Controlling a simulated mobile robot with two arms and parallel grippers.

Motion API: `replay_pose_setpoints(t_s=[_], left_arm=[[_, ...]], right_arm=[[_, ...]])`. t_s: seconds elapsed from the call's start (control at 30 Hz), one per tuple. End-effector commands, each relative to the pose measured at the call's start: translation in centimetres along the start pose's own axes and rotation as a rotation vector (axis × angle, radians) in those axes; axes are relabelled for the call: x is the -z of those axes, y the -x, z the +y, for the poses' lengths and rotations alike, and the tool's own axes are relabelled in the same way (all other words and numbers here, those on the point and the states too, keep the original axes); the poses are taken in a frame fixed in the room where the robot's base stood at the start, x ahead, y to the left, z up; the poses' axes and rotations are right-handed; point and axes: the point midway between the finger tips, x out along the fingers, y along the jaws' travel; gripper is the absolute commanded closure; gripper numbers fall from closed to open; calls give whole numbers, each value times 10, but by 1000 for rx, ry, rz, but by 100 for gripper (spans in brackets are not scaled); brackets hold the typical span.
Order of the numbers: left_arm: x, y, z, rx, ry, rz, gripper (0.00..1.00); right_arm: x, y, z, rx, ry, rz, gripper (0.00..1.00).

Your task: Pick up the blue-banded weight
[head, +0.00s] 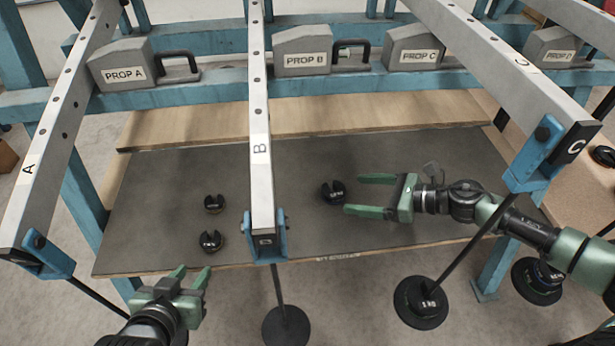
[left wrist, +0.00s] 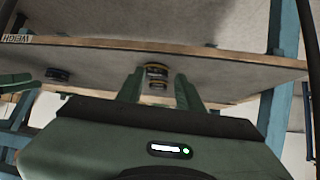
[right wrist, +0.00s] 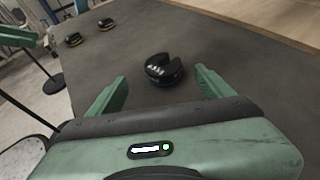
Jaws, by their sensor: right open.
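Three black slotted weights lie on the dark mat. The one at the centre, a black weight (head: 332,192), appears to be the blue-banded weight; its rim looks bluish in the left wrist view (left wrist: 57,74). My right gripper (head: 355,194) is open and empty, its fingers pointing left toward this weight. In the right wrist view the weight (right wrist: 163,70) lies just beyond and between the fingertips, apart from them. The two other weights (head: 214,203) (head: 211,240) show yellowish bands in the wrist views. My left gripper (head: 190,276) is open and empty, near the table's front edge.
Lever beam B (head: 260,150) crosses above the mat, left of the central weight. Beam C (head: 510,85) passes above on the right. Discs hang from rods, one (head: 420,302) in front of the table (head: 220,263). The mat between beam B and my right gripper is otherwise clear.

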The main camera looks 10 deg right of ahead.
Motion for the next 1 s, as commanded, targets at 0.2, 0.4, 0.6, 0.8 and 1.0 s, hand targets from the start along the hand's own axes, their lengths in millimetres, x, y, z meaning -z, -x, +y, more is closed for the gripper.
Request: replay_pose_setpoints(t_s=[0.2,0.4,0.6,0.8,1.0], left_arm=[[5,-1,1,-2,0,24,64],[18,-4,3,-6,-1,91,64],[40,-4,6,-12,-1,193,64],[46,-3,6,-14,-1,218,64],[45,-3,6,-14,-1,217,64]], right_arm=[[1,-18,-1,-5,9,2,19],[0,-43,-3,-4,11,1,19],[0,-71,-6,-3,7,2,19],[0,-78,-5,-3,7,3,19],[0,-78,-5,-3,7,3,39]])
